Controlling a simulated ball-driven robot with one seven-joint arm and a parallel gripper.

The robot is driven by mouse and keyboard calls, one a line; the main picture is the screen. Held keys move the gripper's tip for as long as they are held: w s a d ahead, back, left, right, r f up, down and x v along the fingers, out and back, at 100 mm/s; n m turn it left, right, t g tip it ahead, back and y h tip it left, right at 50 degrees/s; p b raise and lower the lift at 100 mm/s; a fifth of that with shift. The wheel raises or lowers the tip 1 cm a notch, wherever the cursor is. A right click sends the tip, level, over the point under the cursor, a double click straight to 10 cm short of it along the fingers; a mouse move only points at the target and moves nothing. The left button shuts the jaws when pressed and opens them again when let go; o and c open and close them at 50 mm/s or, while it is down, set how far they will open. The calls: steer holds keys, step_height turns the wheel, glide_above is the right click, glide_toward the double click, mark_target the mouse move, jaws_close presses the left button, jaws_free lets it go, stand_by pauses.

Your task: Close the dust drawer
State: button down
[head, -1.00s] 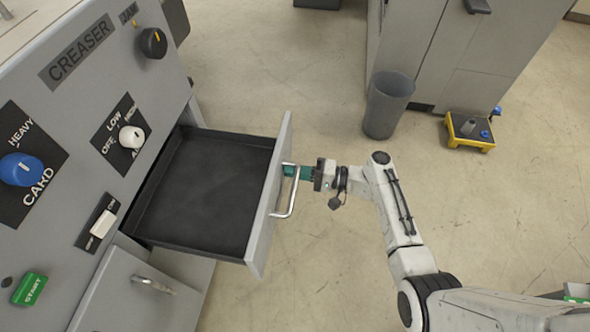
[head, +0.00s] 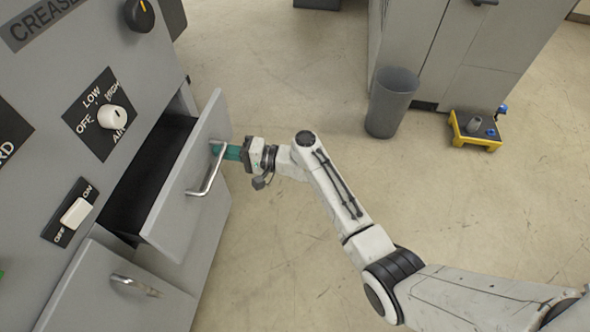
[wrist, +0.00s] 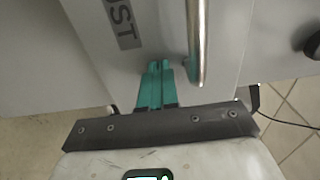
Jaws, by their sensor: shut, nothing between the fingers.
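The dust drawer (head: 183,195) is a grey-fronted drawer with a black inside, in the creaser cabinet (head: 140,62). It stands partly open; a dark strip of its inside shows behind the front. A silver bar handle (head: 207,172) is on its front. My gripper (head: 216,149) is shut and empty, with its green fingertips at the drawer front beside the handle. In the wrist view the green fingers (wrist: 157,66) are together against or very near the grey front, left of the handle (wrist: 198,45). Part of a label ending in "ST" (wrist: 124,22) shows there.
White OFF/ON switch (head: 76,213) and knob (head: 112,117) are on the panel at left. A grey bin (head: 392,103) and a yellow-edged tray (head: 475,128) stand on open floor beyond my arm.

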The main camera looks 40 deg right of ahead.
steer(key=b+x, duration=0.5)
steer(key=x, duration=0.5)
steer(key=shift+f, duration=0.15)
steer(key=shift+w+r, duration=0.15)
steer(key=shift+r, duration=0.15)
steer(key=shift+a+r, duration=0.1)
